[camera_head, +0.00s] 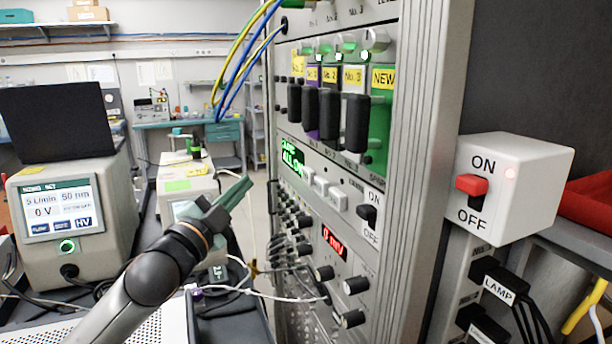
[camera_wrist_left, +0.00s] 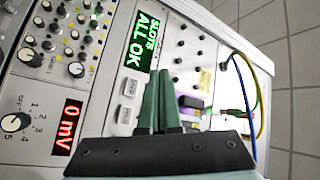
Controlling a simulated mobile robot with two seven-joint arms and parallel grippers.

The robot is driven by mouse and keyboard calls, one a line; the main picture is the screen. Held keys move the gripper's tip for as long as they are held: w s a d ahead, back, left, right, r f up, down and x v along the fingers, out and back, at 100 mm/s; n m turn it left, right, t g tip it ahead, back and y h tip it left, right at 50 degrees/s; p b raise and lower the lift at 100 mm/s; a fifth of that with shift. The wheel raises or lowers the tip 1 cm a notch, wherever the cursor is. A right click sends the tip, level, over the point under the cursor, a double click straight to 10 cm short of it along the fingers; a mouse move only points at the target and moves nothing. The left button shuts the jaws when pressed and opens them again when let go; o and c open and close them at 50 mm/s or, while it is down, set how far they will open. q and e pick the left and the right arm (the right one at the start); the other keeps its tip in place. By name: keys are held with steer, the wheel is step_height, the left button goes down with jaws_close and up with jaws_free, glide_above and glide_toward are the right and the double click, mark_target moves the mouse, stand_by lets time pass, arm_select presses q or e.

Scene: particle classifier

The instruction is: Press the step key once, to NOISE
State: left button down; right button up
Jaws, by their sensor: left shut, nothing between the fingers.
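The rack panel has a green-lit display (camera_head: 292,157) and a short row of white keys (camera_head: 321,186) beside it. In the left wrist view the display (camera_wrist_left: 145,42) reads "SLOTS ALL OK". Two white keys show there, an upper key (camera_wrist_left: 131,86) and a lower key (camera_wrist_left: 124,116); their small labels are not readable, so I cannot tell which is the step key. My left gripper (camera_head: 248,181) is shut and empty, left of the keys in the head view and apart from them. In the left wrist view its green fingers (camera_wrist_left: 160,80) hide part of the panel. My right gripper is not in view.
Black-handled modules (camera_head: 330,115) sit above the keys. A black rocker switch (camera_head: 367,216) is right of them. A red "0 mV" display (camera_head: 333,244) and knobs (camera_head: 356,285) are below. A white ON/OFF box (camera_head: 520,185) stands right. Cables (camera_head: 240,55) hang at the upper left.

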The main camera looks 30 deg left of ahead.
mark_target(304, 173)
arm_select(q)
steer(key=w+d+p, duration=0.2)
steer(key=w+d, duration=0.3)
steer(key=w, duration=0.1)
steer(key=shift+w+d, duration=0.3)
steer(key=shift+w, duration=0.1)
stand_by(1.9)
steer(key=shift+w+d, duration=0.25)
steer(key=shift+w, duration=0.05)
steer(key=shift+w+d+p, duration=0.3)
steer(key=shift+w+d, duration=0.3)
steer(key=shift+w, duration=0.05)
stand_by(1.2)
steer(key=shift+s+a, duration=0.8)
steer(key=shift+s, duration=0.15)
steer(key=shift+a, duration=0.1)
